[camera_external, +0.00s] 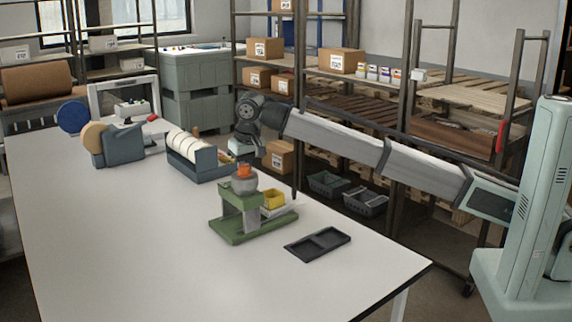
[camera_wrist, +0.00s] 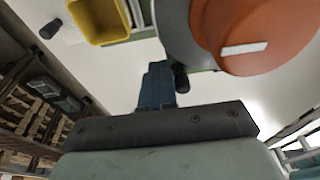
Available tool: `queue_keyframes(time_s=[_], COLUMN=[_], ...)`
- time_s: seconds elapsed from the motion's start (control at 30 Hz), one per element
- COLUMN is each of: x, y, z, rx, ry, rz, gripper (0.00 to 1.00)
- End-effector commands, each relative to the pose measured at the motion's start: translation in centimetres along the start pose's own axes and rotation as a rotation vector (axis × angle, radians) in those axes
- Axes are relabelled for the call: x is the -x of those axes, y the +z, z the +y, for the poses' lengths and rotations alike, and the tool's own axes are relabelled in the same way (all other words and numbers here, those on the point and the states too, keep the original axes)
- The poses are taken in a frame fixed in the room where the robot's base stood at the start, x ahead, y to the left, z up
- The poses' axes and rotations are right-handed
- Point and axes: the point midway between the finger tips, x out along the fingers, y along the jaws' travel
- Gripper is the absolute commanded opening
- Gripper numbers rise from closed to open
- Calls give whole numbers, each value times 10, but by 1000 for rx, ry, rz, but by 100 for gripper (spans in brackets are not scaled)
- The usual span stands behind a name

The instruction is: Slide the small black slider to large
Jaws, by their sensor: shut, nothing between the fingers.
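A green machine (camera_external: 240,215) stands on the white table, with a grey rounded head and an orange top. In the wrist view, a large orange dial (camera_wrist: 262,35) with a white mark fills the upper right. My gripper (camera_wrist: 158,70) is shut and empty, with its blue-grey fingers beside the dial's grey housing. A small black peg (camera_wrist: 181,78), possibly the slider, shows just right of the fingertips; I cannot tell whether they touch. In the external view, my gripper (camera_external: 243,158) is above and behind the machine's head, and its fingertips are unclear. Size labels are not legible.
A yellow bin (camera_external: 273,199) sits beside the machine and also shows in the wrist view (camera_wrist: 98,22). A black tray (camera_external: 318,243) lies near the table's right edge. The table's front left is clear.

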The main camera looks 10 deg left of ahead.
Motion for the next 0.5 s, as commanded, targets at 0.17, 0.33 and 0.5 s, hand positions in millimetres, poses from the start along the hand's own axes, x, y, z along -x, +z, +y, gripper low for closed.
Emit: queue_keyframes(time_s=[0.17, 0.33, 0.5], x=[0, 0, 0], y=[0, 0, 0], z=[-2, 1, 5], rx=[2, 2, 1], ry=[-6, -6, -4], rz=[1, 1, 1], gripper=[0, 0, 0])
